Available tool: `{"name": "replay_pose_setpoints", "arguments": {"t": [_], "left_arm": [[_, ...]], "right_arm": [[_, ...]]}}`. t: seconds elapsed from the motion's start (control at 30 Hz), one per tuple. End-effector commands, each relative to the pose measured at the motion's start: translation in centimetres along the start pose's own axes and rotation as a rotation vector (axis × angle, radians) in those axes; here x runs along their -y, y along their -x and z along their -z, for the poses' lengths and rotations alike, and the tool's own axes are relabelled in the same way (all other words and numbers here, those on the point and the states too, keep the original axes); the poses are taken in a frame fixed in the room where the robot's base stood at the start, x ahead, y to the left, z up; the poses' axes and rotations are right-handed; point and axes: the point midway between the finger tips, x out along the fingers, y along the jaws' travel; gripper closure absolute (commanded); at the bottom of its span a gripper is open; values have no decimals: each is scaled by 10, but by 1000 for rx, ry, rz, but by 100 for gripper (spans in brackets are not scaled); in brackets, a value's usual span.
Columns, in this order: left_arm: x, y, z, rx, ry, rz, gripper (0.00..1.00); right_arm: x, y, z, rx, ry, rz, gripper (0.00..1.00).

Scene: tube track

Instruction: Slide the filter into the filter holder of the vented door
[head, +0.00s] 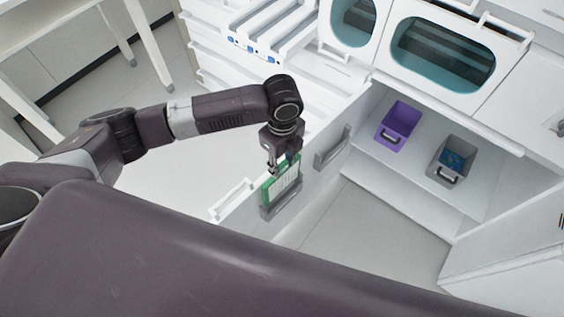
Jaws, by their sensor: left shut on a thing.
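The filter (281,182), a white pleated panel with a green frame, is upright in my left gripper (282,168). My left gripper points down and is shut on its upper edge. The vented door (300,202) stands open, with its inner face towards the cabinet. A grey filter holder (282,208) on the door is directly at the lower edge of the filter. I cannot tell how deep the filter sits in it. A second grey holder (332,150) is higher along the door and looks empty. My right gripper is not in view.
The open cabinet shelf holds a purple bin (397,124) and a grey bin (451,158). A white machine with teal windows (443,53) stands above. A white table (50,38) is at the upper left. The floor (388,232) right of the door is clear.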

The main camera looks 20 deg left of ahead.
Motion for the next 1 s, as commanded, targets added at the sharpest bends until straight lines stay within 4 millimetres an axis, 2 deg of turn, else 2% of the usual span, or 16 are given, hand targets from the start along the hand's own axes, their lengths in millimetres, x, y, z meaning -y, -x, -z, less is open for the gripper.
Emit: {"name": "replay_pose_setpoints", "arguments": {"t": [0.17, 0.57, 1.0], "left_arm": [[0, 1, 0, 0, 0, -1, 94], [0, -2, 0, 0, 0, -1, 94], [0, -19, 0, 0, 0, 0, 94]], "right_arm": [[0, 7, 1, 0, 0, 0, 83], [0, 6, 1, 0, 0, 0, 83], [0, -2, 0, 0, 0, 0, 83]]}}
